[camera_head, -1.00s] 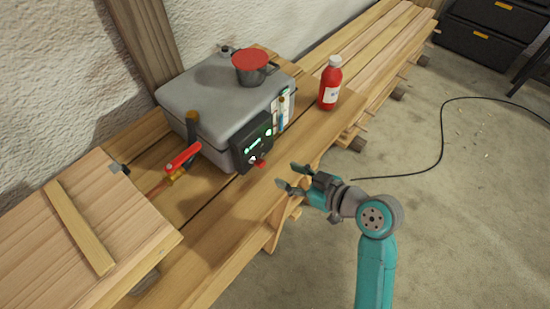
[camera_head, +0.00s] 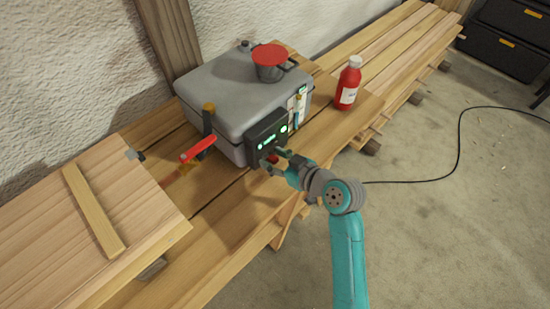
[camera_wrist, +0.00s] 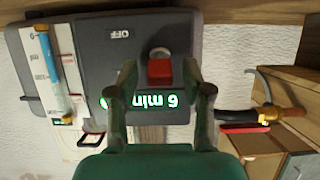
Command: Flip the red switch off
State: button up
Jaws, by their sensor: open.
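The red switch (camera_wrist: 160,70) is on a dark control panel (camera_wrist: 105,60) with a lit green display, upside down in the wrist view. "OFF" is printed on the panel beside the switch. In the head view the panel (camera_head: 264,138) is on the front of a grey box (camera_head: 235,90), and the switch there is mostly hidden by my gripper. My gripper (camera_head: 272,161) is open in front of the panel. In the wrist view its two fingers (camera_wrist: 161,80) stand on either side of the switch; I cannot tell whether they touch it.
A red-handled valve (camera_head: 199,149) stands left of the panel. A red bottle (camera_head: 348,84) stands to the right on the wooden bench (camera_head: 240,207). A black cable lies on the open floor at right.

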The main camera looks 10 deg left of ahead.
grip_shut()
jog(key=shift+f, duration=0.15)
jog(key=shift+s+d+f+t+y, duration=0.2)
jog(key=shift+f+t+y, duration=0.35)
jog(key=shift+t+y, duration=0.4)
jog(key=shift+f+t+y, duration=0.45)
jog(key=shift+t+y, duration=0.2)
jog(key=shift+y, duration=0.4)
jog(key=shift+d, duration=0.1)
